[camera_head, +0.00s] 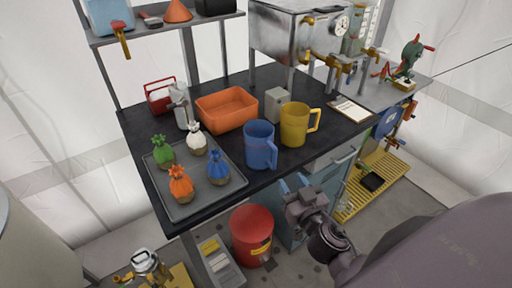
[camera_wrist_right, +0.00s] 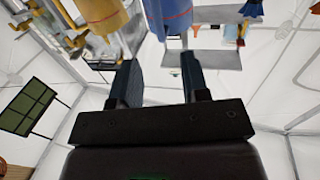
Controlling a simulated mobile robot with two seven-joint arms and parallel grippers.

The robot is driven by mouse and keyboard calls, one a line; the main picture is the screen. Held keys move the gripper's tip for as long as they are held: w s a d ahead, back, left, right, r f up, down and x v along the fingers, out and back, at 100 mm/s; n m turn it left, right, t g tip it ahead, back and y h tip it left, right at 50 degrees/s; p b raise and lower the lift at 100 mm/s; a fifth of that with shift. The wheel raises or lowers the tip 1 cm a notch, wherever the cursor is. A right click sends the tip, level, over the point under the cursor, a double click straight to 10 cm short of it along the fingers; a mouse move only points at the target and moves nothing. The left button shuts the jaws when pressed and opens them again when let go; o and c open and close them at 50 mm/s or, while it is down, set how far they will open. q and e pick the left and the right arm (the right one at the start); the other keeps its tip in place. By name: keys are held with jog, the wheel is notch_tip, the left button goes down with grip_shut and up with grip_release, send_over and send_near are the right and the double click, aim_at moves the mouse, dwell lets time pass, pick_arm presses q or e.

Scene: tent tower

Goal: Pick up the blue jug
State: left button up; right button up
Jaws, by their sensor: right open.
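The blue jug (camera_head: 259,145) stands upright near the front edge of the black tabletop, with its handle toward the right. It also shows at the top of the right wrist view (camera_wrist_right: 172,14), ahead of the fingers. My right gripper (camera_head: 294,188) is in front of the table edge, below and to the right of the jug and apart from it. In the right wrist view its two dark fingers (camera_wrist_right: 160,72) are spread, with nothing between them. My left gripper is not in view.
A yellow jug (camera_head: 295,124) stands close right of the blue jug. A grey tray (camera_head: 190,204) with several small tied sacks lies to the left. An orange bin (camera_head: 227,109) and a grey box (camera_head: 276,104) stand behind. A red bucket (camera_head: 252,235) is on the floor.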

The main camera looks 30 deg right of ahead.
aim_at(274, 167)
jog(key=w, duration=0.2)
jog(key=w+p, duration=0.1)
jog(key=w, duration=0.1)
jog(key=shift+d+r, duration=0.1)
jog(key=shift+d, duration=0.2)
jog(key=shift+w+d+f+p, duration=0.1)
jog(key=shift+w+d+p, duration=0.15)
jog(key=shift+w, duration=0.85)
jog(key=shift+w+d+f+p, duration=0.15)
jog(key=shift+w+p, duration=0.1)
jog(key=shift+w, duration=0.85)
jog(key=shift+w+d+r+p, duration=0.1)
jog(key=shift+w+d+p, duration=0.15)
jog(key=shift+w, duration=0.85)
jog(key=c, duration=0.7)
grip_shut()
